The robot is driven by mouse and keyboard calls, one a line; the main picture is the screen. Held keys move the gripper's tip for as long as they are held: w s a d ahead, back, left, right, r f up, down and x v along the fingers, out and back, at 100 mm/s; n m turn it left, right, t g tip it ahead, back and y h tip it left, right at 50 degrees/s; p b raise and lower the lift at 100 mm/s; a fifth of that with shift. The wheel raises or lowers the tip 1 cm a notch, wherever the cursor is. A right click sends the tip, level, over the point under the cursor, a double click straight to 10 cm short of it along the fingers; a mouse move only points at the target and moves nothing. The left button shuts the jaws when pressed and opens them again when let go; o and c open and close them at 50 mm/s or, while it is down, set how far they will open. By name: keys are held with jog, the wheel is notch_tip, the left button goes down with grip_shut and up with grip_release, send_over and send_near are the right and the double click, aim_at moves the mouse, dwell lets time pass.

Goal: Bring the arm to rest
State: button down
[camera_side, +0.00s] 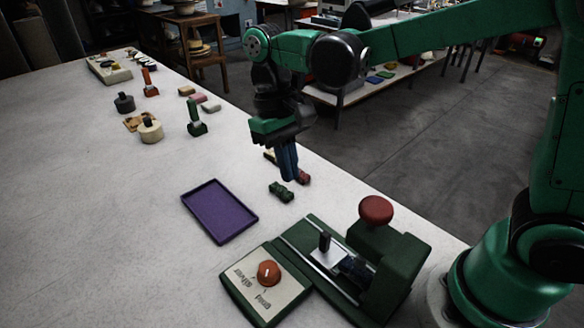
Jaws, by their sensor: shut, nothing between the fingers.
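My gripper (287,172) is shut and empty. Its blue fingers point down over the right part of the white table (90,220). The fingertips appear close to a small green block (281,192) and a small dark red block (303,177); whether they touch either I cannot tell. My green arm reaches in from the right.
A purple tray (220,211) lies left of the gripper. A green press with a red knob (376,210) and a control box with an orange dial (268,272) stand in front. Stamps (196,119) and weights stand farther back. The table's left side is clear.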

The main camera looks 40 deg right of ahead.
jog(key=s+d+r+t, duration=0.1)
jog(key=s+d+t, duration=0.2)
jog(key=d+t, duration=0.4)
jog(key=t, duration=0.2)
jog(key=shift+s+r+t, duration=0.25)
jog(key=shift+s+t, duration=0.05)
jog(key=shift+t, duration=0.1)
